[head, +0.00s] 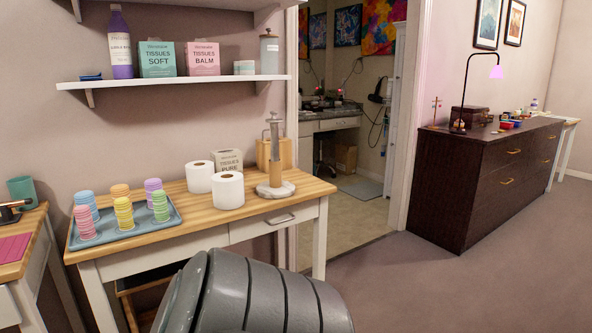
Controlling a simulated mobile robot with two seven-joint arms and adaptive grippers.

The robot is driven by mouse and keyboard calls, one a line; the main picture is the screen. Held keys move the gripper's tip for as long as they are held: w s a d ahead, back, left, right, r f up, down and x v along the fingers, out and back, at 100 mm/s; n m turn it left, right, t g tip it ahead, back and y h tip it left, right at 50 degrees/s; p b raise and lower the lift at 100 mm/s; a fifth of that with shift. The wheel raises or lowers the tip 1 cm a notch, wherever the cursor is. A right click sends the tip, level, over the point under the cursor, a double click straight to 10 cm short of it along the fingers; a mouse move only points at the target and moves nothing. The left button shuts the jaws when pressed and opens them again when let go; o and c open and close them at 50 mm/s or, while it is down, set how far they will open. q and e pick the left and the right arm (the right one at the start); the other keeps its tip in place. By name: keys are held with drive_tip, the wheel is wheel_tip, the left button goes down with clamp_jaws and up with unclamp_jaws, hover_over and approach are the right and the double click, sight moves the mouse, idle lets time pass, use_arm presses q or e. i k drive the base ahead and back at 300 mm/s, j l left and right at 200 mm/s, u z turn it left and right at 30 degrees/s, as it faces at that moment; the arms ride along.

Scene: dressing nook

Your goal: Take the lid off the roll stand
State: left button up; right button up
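The roll stand (275,189) stands upright near the right end of the wooden table, on a round pale marble base. It has a tan post and a grey metal upper part (275,130) with a small handle-like piece at its side. I cannot tell where a lid begins on it. No roll is on the post. Neither of my grippers is in view. A large grey ribbed part, probably my own arm, fills the bottom centre, apart from the stand in the picture.
Two white rolls (228,190) and a tissue box (232,158) stand left of the stand. A wooden block (286,153) is close behind it. A blue tray (169,228) holds several coloured stacks at the left. A shelf (190,81) hangs above the table.

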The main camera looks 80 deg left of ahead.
sight(274, 120)
drive_tip(key=u, duration=2.9)
drive_tip(key=l+u, duration=0.5)
drive_tip(key=u, duration=0.25)
drive_tip(key=l+u, duration=0.35)
drive_tip(key=i+j, duration=0.05)
drive_tip(key=j, duration=0.05)
